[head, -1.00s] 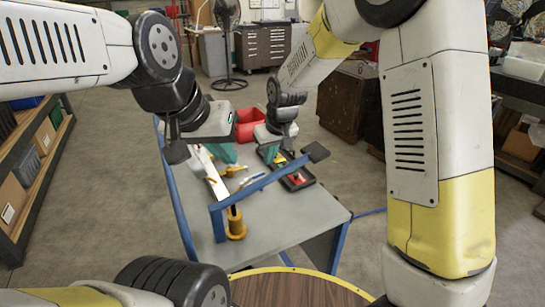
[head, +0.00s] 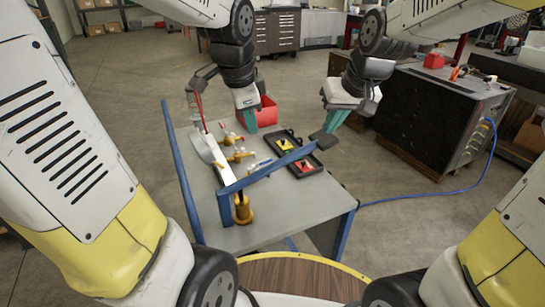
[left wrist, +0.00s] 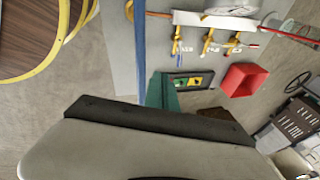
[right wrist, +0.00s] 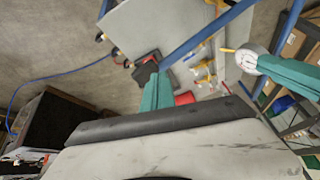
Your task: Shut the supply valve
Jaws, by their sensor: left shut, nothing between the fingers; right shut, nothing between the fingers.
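Several yellow-handled valves (head: 240,156) stand in a row along a white manifold (head: 212,152) on the grey table. They also show in the left wrist view (left wrist: 208,40), with small tags beside them. I cannot tell which one is the supply valve. My left gripper (head: 250,121) is shut and empty, apart from the valves, in front of a red bin in the head view. My right gripper (head: 334,121) is shut and empty, to the right of a black tray. In each wrist view the camera's own gripper body hides part of the scene.
A blue rail (head: 268,173) crosses above the table (head: 285,215), near an orange post (head: 243,211). A black tray (head: 304,168) with red and yellow pieces lies right of the valves. The red bin (head: 265,112) is behind. A dark cabinet (head: 435,115) stands right; floor lies between.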

